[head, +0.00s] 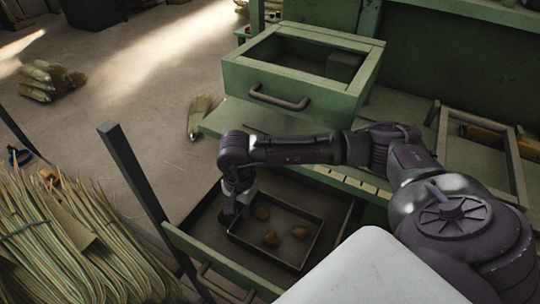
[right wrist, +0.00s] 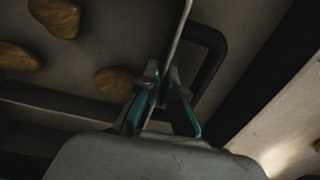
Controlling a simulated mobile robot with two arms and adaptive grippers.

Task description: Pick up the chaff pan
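The chaff pan (head: 313,246) is a shallow dark rectangular tray with brown lumps in it. It lies inside the open lower green drawer (head: 222,262). In the head view my right gripper (head: 233,211) points down at the pan's left end. In the right wrist view the pan's thin rim (right wrist: 176,42) runs between the fingers of my right gripper (right wrist: 163,82). The fingers are close together and look shut on the rim. A dark loop-shaped handle (right wrist: 214,62) shows beside them. My left gripper is not in view.
An open upper green drawer (head: 300,70) with a metal handle juts out behind my arm. A dark upright post (head: 138,180) and a large straw bundle (head: 60,240) stand left of the lower drawer. Small brooms (head: 48,80) lie on the floor.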

